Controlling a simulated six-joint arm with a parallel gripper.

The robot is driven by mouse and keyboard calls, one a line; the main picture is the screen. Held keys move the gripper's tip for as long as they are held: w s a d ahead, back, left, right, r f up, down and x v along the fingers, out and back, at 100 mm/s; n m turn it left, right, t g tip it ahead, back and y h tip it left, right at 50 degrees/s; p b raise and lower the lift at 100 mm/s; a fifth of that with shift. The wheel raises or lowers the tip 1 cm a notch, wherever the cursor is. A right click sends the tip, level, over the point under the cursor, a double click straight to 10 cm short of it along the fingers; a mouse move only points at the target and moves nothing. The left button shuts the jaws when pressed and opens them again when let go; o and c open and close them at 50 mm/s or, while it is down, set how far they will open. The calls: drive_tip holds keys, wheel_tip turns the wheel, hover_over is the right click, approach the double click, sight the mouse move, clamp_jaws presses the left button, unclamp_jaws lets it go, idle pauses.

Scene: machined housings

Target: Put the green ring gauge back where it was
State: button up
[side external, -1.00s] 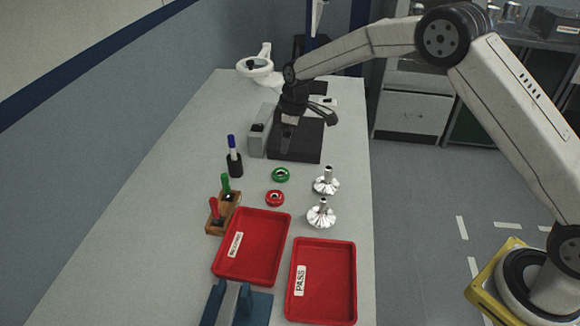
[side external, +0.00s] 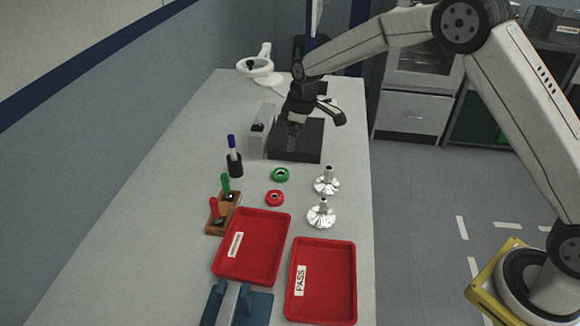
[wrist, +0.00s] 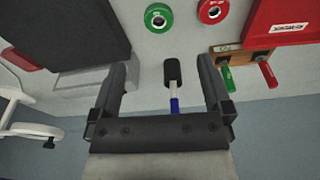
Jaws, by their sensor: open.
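The green ring gauge (side external: 280,175) lies flat on the table, just beyond the red ring gauge (side external: 275,198). The wrist view also shows the green ring gauge (wrist: 158,18) at the top, ahead of my fingers, and the red ring gauge (wrist: 212,10) to its right. My gripper (side external: 294,140) is over the dark block at the far part of the table, apart from both rings. In the wrist view my gripper (wrist: 167,80) has its two fingers wide apart with nothing held between them.
Two silver finned parts (side external: 326,182) stand right of the rings. A black holder with a blue marker (side external: 234,165), a wooden stand with green and red handles (side external: 237,200), and red trays (side external: 355,285) are nearby.

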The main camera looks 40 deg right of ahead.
drive_tip(key=s+d+r+m, duration=0.1)
drive_tip(key=s+m, duration=0.3)
drive_tip(key=s, duration=1)
drive_tip(key=s+d+r+m+t+h, duration=0.1)
drive_tip(key=s+d+m, duration=0.3)
drive_tip(key=s, duration=1)
drive_tip(key=shift+s+r, duration=0.15)
drive_tip(key=shift+s, duration=0.1)
